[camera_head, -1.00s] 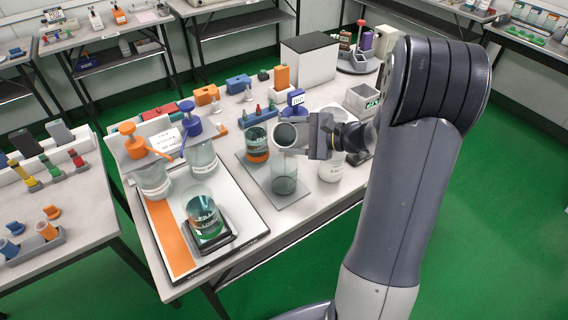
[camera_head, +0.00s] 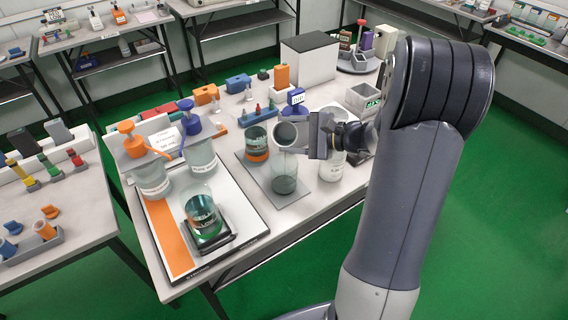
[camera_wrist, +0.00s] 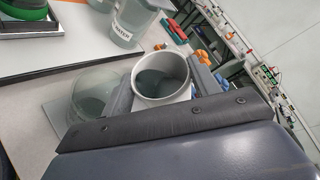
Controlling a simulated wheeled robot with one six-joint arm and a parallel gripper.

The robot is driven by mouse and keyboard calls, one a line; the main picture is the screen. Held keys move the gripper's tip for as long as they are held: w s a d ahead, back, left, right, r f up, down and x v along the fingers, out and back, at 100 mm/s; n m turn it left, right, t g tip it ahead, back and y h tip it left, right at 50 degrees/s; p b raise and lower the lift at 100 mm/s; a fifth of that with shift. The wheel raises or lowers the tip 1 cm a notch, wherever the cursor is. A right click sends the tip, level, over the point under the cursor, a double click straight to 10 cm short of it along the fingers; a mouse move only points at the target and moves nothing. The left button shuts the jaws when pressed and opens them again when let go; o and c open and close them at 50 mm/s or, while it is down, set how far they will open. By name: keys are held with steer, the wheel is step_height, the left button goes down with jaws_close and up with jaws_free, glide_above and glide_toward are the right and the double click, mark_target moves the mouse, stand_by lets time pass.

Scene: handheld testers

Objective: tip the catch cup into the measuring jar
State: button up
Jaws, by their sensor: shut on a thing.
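The catch cup (camera_head: 286,146) is a pale grey, round cup held above the mat at the middle of the table. Its round mouth faces the head camera, so it looks tipped over. My gripper (camera_head: 308,134) is shut on it from the right. In the wrist view the cup (camera_wrist: 137,82) sits between the fingers, with something grey-green inside. The measuring jar (camera_head: 284,180), clear glass with a darker lower part, stands upright just below the cup. It also shows in the wrist view (camera_wrist: 92,98), beside the cup. I cannot make out any stream between them.
A glass beaker with an orange band (camera_head: 257,145) stands just behind left of the jar. A white labelled container (camera_head: 332,167) stands close on the right. A beaker on a black scale (camera_head: 203,218) and two pump bottles (camera_head: 153,180) stand on the left board.

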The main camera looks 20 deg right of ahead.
steer(key=shift+s+a+f+n+t+b, duration=0.15)
steer(key=shift+n+b, duration=0.3)
steer(key=shift+b, duration=1.05)
steer(key=shift+s+d+f+n+t+b, duration=0.1)
steer(key=shift+n+t+b, duration=0.25)
steer(key=shift+b, duration=1.2)
steer(key=shift+s+a+f+n+t+b, duration=0.15)
steer(key=shift+n+b, duration=0.35)
steer(key=shift+b, duration=1)
stand_by(3.5)
